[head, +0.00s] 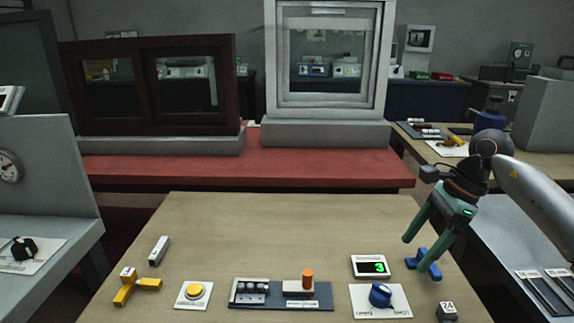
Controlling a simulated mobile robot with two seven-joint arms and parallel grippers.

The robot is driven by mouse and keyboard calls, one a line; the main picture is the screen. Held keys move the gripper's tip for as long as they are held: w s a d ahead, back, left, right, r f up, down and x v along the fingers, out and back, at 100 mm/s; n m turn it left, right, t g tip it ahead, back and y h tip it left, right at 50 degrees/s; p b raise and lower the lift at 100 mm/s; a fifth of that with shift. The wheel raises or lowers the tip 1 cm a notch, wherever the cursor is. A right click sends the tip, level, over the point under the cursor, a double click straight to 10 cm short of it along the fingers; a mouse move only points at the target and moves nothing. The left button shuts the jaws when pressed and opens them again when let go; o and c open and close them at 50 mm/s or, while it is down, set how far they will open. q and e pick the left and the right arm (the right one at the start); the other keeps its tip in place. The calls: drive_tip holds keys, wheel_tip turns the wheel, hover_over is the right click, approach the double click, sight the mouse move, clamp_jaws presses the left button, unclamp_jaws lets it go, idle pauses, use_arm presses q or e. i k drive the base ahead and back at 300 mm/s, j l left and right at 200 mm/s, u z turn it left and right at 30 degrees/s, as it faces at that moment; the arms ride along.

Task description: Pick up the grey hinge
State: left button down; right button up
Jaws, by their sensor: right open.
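A small pale grey bar (158,251) lies at the left of the wooden table and is the thing most like the grey hinge; it is too small to make out hinge leaves. My right gripper (415,255) is open, with green fingers pointing down, at the table's right side. It is far from the grey bar. Its fingertips are near a blue piece (431,266), and one finger covers part of that piece. I cannot tell whether they touch. My left gripper is not in view.
The wooden table (290,225) also holds a yellow jointed piece (136,287), a yellow button (194,292), a dark tray with an orange peg (307,279), a display (370,267), a blue knob (380,296) and a small labelled block (447,312). The table's middle and back are clear.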

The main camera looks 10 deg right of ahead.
sight(250, 299)
drive_tip(key=k, duration=1)
